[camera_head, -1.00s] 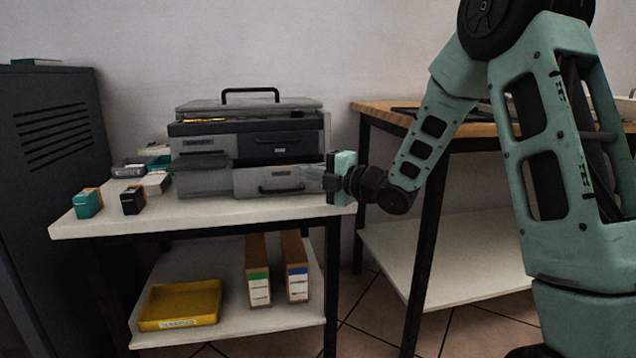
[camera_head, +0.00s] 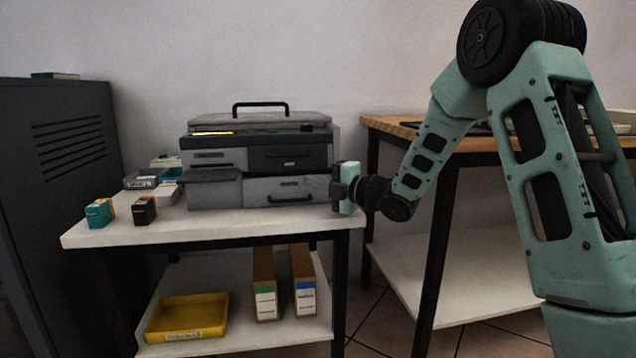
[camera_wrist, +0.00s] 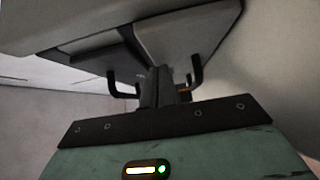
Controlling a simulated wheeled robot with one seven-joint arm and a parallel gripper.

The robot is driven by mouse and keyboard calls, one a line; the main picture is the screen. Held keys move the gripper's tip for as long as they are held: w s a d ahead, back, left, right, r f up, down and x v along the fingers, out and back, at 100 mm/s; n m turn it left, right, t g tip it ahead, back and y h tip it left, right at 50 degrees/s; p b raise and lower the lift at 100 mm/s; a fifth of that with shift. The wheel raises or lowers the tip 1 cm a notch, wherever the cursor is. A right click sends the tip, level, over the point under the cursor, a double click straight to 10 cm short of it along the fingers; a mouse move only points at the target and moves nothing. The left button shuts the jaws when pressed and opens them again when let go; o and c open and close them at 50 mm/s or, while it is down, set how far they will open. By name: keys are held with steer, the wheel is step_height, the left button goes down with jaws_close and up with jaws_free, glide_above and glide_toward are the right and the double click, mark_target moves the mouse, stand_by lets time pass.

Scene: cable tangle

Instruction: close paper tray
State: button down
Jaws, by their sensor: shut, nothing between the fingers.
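The grey printer (camera_head: 260,150) stands on the white-topped table. Its paper tray (camera_head: 290,190) is the lower grey drawer with a black handle (camera_head: 293,199). The tray front looks about level with the body, but I cannot tell whether it is fully in. My gripper (camera_head: 337,188) is shut and empty, at the right end of the tray front. I cannot tell whether it touches the tray. In the wrist view the dark fingers (camera_wrist: 165,88) point towards grey panels, with a black bent bar (camera_wrist: 196,70) beside them.
Small teal (camera_head: 98,213) and black (camera_head: 144,210) boxes stand on the table (camera_head: 250,226) at the left. A wood-topped bench (camera_head: 400,127) is at the right.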

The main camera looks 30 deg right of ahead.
steer(key=shift+w+d+r, duration=0.15)
steer(key=shift+w, duration=0.05)
steer(key=p+v, duration=0.4)
steer(key=v, duration=1.3)
steer(key=shift+s, duration=0.4)
